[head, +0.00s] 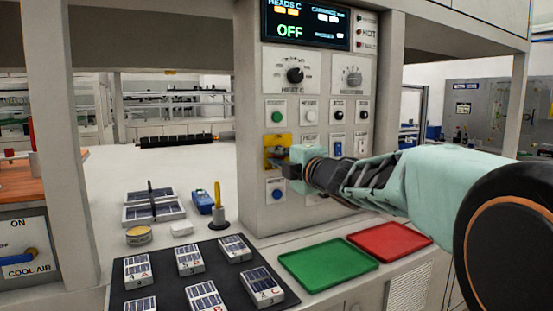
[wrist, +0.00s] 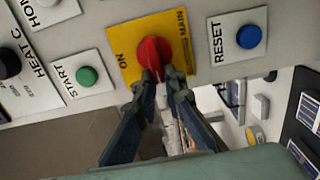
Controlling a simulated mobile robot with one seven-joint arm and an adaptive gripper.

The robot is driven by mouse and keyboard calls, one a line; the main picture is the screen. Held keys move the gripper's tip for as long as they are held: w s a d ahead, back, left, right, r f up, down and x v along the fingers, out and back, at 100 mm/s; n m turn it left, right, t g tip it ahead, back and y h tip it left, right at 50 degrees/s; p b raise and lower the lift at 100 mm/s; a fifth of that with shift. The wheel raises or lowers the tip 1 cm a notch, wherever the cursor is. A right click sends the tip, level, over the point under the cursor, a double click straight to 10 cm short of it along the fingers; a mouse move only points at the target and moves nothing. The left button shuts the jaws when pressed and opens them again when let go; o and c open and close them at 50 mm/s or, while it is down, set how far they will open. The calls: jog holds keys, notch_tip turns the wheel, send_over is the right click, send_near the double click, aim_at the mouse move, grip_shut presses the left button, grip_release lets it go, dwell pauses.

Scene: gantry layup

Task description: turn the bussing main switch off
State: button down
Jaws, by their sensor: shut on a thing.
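The main switch is a red knob (wrist: 153,53) on a yellow plate (wrist: 117,48) marked ON and MAIN, in the upper middle of the wrist view. In the head view its yellow plate (head: 285,139) shows on the front of the grey column, with the knob mostly hidden behind my gripper. My gripper (wrist: 161,78) is shut on the red knob, one finger on each side of its lower part. In the head view my gripper (head: 277,159) reaches the plate from the right. The knob's exact angle is hard to tell.
The green START button (wrist: 87,76) and blue RESET button (wrist: 249,37) flank the switch. A display (head: 305,23) above reads OFF. Below are a green tray (head: 328,264), a red tray (head: 390,240) and a dark mat (head: 220,290) with several cells.

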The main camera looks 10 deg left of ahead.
jog(key=c, duration=2)
grip_release()
jog(key=shift+v, duration=3.8)
